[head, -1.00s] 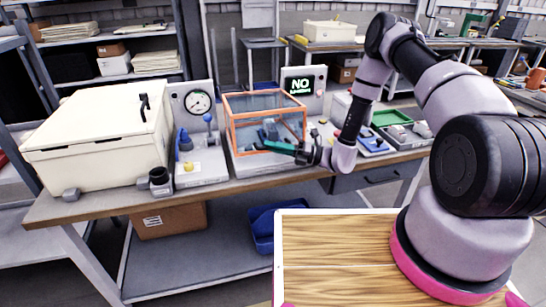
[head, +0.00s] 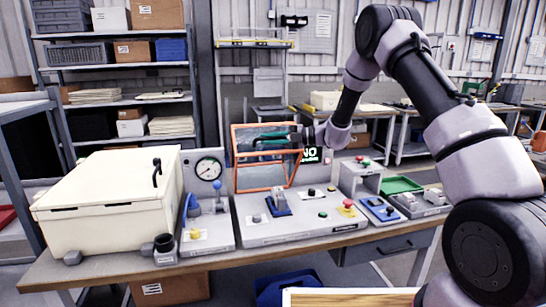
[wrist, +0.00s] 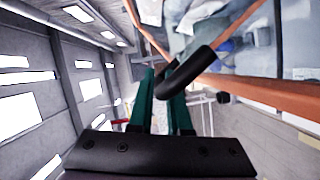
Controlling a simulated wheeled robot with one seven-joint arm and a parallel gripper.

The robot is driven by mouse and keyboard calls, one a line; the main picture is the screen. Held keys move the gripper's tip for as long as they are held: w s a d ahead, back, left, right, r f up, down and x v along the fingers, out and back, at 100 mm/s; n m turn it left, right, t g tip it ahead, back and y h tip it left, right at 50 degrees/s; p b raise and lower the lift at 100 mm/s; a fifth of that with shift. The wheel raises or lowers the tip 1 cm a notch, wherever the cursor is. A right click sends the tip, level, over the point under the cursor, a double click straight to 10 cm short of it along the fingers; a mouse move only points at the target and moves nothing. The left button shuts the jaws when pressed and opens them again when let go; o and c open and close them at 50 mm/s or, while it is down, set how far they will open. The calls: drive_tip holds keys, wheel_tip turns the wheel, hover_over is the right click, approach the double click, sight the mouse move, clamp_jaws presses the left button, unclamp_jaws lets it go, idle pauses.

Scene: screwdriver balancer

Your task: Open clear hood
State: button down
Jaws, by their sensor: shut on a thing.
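The clear hood (head: 265,184) has an orange frame and see-through panels. It stands tilted up above the middle station (head: 300,228), with the station's top uncovered in front of it. My gripper (head: 262,143), with green fingers, reaches in from the right at the hood's upper part. In the wrist view, my gripper (wrist: 160,85) is shut on the hood's dark bent handle (wrist: 192,70), beside the orange frame (wrist: 262,93). The fingers partly hide the handle's near end.
A cream box (head: 105,195) with a black handle stands at the left of the bench. A gauge panel (head: 208,172) is left of the hood. A small screen (head: 312,155) is behind my gripper. Switch boxes (head: 380,210) and a green tray (head: 400,185) are to the right.

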drive_tip(key=shift+w+a+r, duration=0.2)
drive_tip(key=shift+w+r, duration=0.05)
drive_tip(key=shift+w, duration=0.4)
drive_tip(key=shift+w+a+r, duration=0.15)
drive_tip(key=shift+w+r, duration=0.15)
drive_tip(key=shift+w, duration=0.35)
drive_tip(key=shift+w+a+r, duration=0.2)
drive_tip(key=shift+w+r, duration=0.05)
drive_tip(key=shift+w, duration=0.4)
drive_tip(key=c, duration=0.9)
unclamp_jaws()
drive_tip(key=shift+o, duration=0.2)
drive_tip(key=shift+d, duration=0.1)
drive_tip(key=d, duration=0.3)
drive_tip(key=s+d, duration=0.1)
drive_tip(key=d, duration=0.3)
drive_tip(key=d+r, duration=0.1)
drive_tip(key=d, duration=0.2)
drive_tip(key=shift+s+d, duration=0.15)
drive_tip(key=shift+d, duration=0.1)
drive_tip(key=shift+r, duration=0.1)
